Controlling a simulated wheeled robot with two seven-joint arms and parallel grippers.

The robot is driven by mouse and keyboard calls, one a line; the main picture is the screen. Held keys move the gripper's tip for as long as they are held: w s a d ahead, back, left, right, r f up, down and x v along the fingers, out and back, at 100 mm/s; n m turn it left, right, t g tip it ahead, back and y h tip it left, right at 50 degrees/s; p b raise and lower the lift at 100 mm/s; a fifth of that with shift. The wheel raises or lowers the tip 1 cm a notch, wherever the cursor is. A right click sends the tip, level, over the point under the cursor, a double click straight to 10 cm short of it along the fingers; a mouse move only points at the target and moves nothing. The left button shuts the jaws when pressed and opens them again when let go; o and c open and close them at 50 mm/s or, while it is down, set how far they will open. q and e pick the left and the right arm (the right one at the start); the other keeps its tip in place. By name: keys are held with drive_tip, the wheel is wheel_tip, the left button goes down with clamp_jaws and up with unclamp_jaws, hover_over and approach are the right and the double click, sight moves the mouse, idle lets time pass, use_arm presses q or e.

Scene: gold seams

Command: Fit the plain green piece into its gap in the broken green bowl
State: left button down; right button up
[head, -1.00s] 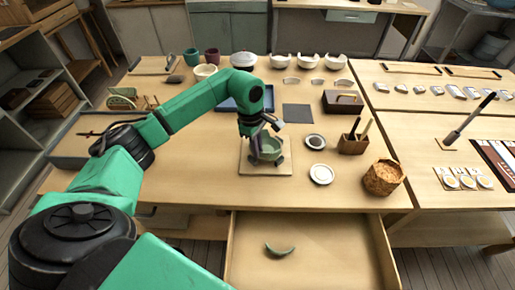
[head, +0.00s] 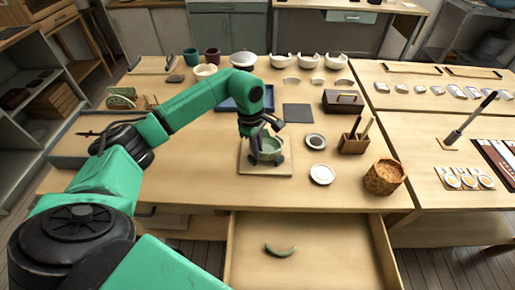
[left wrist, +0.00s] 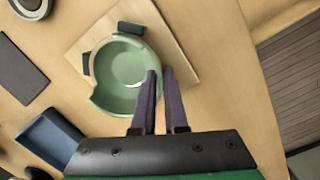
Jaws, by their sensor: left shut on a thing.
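The broken green bowl (head: 270,153) stands on a pale square board (head: 263,171) near the table's front edge. In the left wrist view the bowl (left wrist: 122,78) sits between dark blocks, and its rim dips at the lower left. My left gripper (left wrist: 160,72) is shut at the bowl's right wall, one finger inside and one outside. I cannot tell whether a separate piece is between the fingers. It also shows in the head view (head: 254,143). A curved green piece (head: 281,251) lies in the open drawer, apart from the bowl. My right gripper is out of view.
The open drawer (head: 310,270) juts out below the table front. White dishes (head: 321,174), a wooden holder (head: 353,145) and a woven basket (head: 384,178) stand right of the board. A dark mat (head: 298,113) and blue tray (head: 232,105) lie behind it.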

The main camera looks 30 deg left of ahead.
use_arm(q)
drive_tip(key=shift+f, duration=0.2)
idle(0.4)
drive_tip(key=shift+c, duration=2)
unclamp_jaws()
drive_tip(key=shift+r, duration=0.1)
drive_tip(key=shift+r+p, duration=1.75)
drive_tip(key=shift+r, duration=1.25)
drive_tip(key=shift+f, duration=0.1)
